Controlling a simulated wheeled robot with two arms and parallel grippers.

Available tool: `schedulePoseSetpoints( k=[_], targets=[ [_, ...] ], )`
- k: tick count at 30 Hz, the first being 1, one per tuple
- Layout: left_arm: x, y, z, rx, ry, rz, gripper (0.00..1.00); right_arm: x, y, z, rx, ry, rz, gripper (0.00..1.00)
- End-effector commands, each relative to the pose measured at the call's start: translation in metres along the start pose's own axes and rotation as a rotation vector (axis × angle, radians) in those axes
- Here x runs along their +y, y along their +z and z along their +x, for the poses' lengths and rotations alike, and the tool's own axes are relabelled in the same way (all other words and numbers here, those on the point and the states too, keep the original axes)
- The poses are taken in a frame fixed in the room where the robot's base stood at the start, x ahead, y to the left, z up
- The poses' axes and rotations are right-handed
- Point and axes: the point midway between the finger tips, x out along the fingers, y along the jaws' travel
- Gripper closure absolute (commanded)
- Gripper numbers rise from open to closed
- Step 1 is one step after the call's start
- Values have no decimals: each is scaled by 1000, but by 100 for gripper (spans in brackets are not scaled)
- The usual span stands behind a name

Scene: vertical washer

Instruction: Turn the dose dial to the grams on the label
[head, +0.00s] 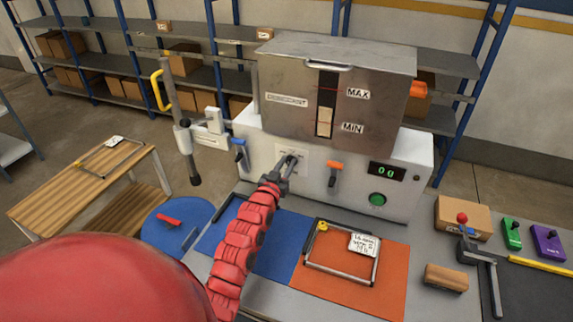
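My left gripper (290,161) reaches up to the pale dial plate (304,152) on the front of the white machine (350,170). Its fingers cover the middle of the plate, so the dose dial and its setting are hidden. I cannot tell whether the fingers are closed on the dial. A white label (364,244) with dark handwriting lies on a metal frame (341,280) on the orange mat; the writing is too small to read surely. The machine's display (386,171) shows green "00". My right gripper is not in view.
A hopper (285,95) with MAX and MIN marks tops the machine. An orange-topped lever (334,170) and green button (377,199) are right of the dial. A red-knobbed lever tool (478,250) and cardboard box (455,215) stand at right. A blue drum (160,230) is at left.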

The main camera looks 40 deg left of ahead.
Motion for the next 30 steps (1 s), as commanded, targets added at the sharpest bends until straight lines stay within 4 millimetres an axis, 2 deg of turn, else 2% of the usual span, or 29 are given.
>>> schedulePoseSetpoints(
  k=[1, 4, 19, 30],
  targets=[
    [0, 0, 0, 0, 0, 0, 84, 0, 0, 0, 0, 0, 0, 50],
    [0, 0, 0, 0, 0, 0, 100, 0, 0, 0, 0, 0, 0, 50],
    [-2, 1, 0, 1, -1, -33, 100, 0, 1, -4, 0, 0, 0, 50],
    [-6, 0, 0, 8, -1, -273, 100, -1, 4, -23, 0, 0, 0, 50]
  ],
)
